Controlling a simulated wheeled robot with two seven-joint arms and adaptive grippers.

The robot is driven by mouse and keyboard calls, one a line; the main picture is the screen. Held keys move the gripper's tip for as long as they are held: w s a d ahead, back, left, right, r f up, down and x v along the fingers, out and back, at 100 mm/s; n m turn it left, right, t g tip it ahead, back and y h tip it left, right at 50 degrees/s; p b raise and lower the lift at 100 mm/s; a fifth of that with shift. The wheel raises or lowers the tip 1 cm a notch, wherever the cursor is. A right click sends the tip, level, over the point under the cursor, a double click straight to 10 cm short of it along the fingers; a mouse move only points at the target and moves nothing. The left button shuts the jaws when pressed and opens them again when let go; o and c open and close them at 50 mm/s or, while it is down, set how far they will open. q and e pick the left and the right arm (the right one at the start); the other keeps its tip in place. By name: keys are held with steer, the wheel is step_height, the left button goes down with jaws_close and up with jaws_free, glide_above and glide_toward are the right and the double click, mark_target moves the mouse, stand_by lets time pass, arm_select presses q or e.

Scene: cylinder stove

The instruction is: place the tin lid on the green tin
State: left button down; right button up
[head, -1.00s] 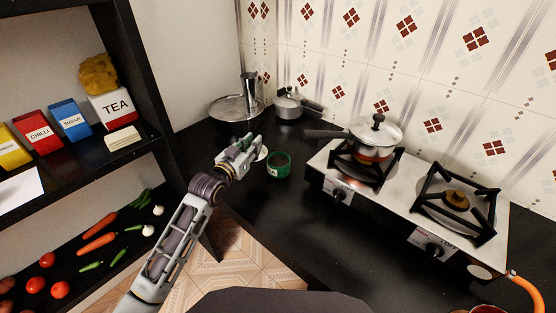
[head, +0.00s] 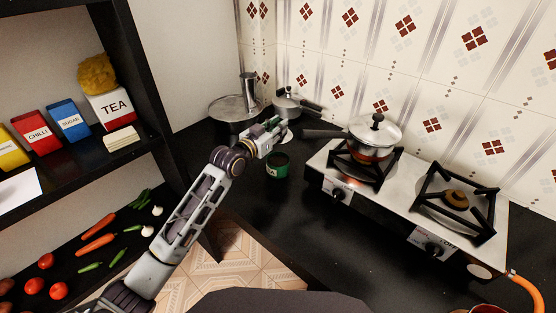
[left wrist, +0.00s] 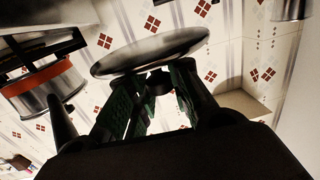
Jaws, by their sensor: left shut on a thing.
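The green tin (head: 278,167) stands open on the black counter, left of the stove, in the head view. My left gripper (head: 274,128) is above and slightly behind the tin. It is shut on the tin lid, whose pale edge (head: 284,138) shows beside the fingers in the head view. In the left wrist view the lid (left wrist: 150,51) is a round metal disc at the green fingertips (left wrist: 155,88), clear of the tin. The tin is not seen in that view. My right gripper is not in view.
A two-burner stove (head: 405,190) stands to the right, with a lidded saucepan (head: 374,137) whose handle reaches toward my gripper. A large lidded pan (head: 235,108) and a small pot (head: 289,106) stand behind. A dark shelf (head: 140,75) is at left. The front counter is clear.

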mark_target(278, 142)
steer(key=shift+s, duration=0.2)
arm_select(q)
steer(key=shift+f, duration=0.4)
step_height(278, 142, down, 6)
steer(key=shift+r+b, duration=0.25)
steer(key=shift+b, duration=0.1)
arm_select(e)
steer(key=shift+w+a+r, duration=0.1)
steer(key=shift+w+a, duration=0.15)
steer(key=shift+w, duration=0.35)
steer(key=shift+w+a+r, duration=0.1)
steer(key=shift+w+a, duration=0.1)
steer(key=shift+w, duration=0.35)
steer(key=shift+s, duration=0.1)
